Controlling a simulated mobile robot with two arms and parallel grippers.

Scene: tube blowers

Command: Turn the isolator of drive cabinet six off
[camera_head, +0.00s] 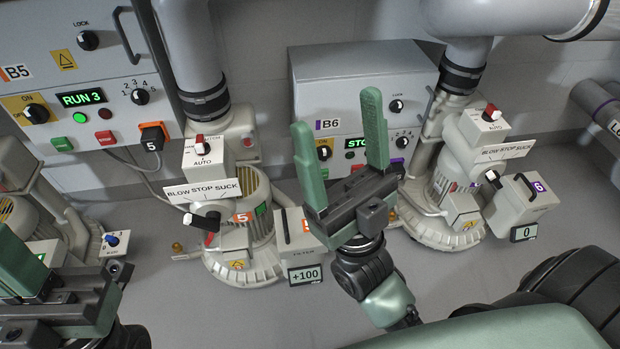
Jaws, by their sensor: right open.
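Drive cabinet six (345,75) is the grey box marked B6 behind my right gripper. Its isolator (324,153) is a small black knob on a yellow plate, at the left of the front panel. It shows between the two green fingers; its exact pointing is too small to tell. My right gripper (337,110) is open and empty, fingers pointing up, in front of the cabinet; it looks apart from the knob. One finger partly covers the green display (356,143), which reads "STO". My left gripper (60,290) is at the lower left, cut by the picture edge.
Cabinet B5 (100,40) at the left has a similar ON knob (37,112) and a RUN 3 display. Blower five (240,215) stands left of my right gripper, blower six (450,185) right of it. Grey floor (165,300) is clear in front.

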